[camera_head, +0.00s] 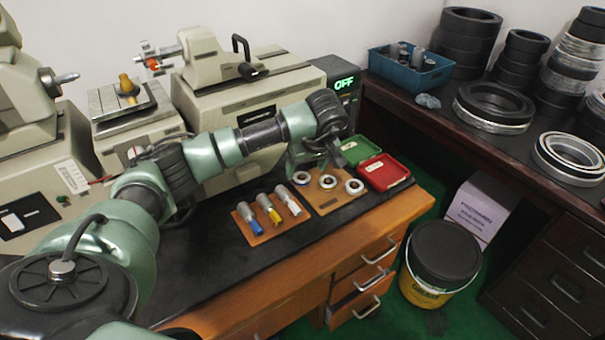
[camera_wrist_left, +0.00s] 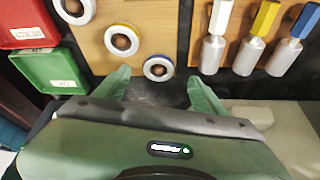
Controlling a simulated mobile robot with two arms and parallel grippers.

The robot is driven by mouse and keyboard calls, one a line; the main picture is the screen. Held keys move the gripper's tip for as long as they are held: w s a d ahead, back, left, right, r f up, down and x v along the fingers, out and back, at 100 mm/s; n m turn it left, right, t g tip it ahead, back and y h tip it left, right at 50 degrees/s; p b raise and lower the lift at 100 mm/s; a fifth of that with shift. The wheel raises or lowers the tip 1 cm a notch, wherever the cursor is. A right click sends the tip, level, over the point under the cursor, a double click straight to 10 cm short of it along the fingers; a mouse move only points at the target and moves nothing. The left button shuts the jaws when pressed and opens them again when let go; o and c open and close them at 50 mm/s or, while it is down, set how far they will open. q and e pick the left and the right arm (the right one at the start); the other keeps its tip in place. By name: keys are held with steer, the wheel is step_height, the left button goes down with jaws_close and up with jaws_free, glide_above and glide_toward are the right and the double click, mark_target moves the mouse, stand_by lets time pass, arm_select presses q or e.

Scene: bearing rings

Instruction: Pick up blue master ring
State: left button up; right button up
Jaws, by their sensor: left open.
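The blue master ring (camera_wrist_left: 158,68) is a metal ring with a blue edge, lying flat on a wooden board (camera_wrist_left: 140,12) in the left wrist view. It is the leftmost ring (camera_head: 301,178) in the head view. My left gripper (camera_head: 313,164) is open above the back edge of the board. In the left wrist view its two green fingertips (camera_wrist_left: 160,78) lie on either side of the blue ring's near edge, with nothing held. A yellow-edged ring (camera_wrist_left: 122,40) and another pale ring (camera_wrist_left: 75,10) lie beside it. My right gripper is not in view.
A wooden board with blue, yellow and white-handled plugs (camera_head: 262,222) lies left of the rings. An open red and green case (camera_head: 384,172) lies to the right. Grey machines (camera_head: 245,90) stand behind. The black mat (camera_head: 200,275) has free room in front.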

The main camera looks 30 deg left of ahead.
mark_target(302, 176)
arm_select(q)
steer(key=shift+a+f, duration=0.2)
steer(key=shift+f, duration=0.2)
steer(key=p+x, duration=0.1)
steer(key=x, duration=0.2)
steer(key=shift+w+a, duration=0.2)
steer(key=shift+w+a+f, duration=0.2)
steer(key=shift+f, duration=0.4)
steer(key=c, duration=1.3)
jaws_close()
steer(key=shift+r, duration=0.1)
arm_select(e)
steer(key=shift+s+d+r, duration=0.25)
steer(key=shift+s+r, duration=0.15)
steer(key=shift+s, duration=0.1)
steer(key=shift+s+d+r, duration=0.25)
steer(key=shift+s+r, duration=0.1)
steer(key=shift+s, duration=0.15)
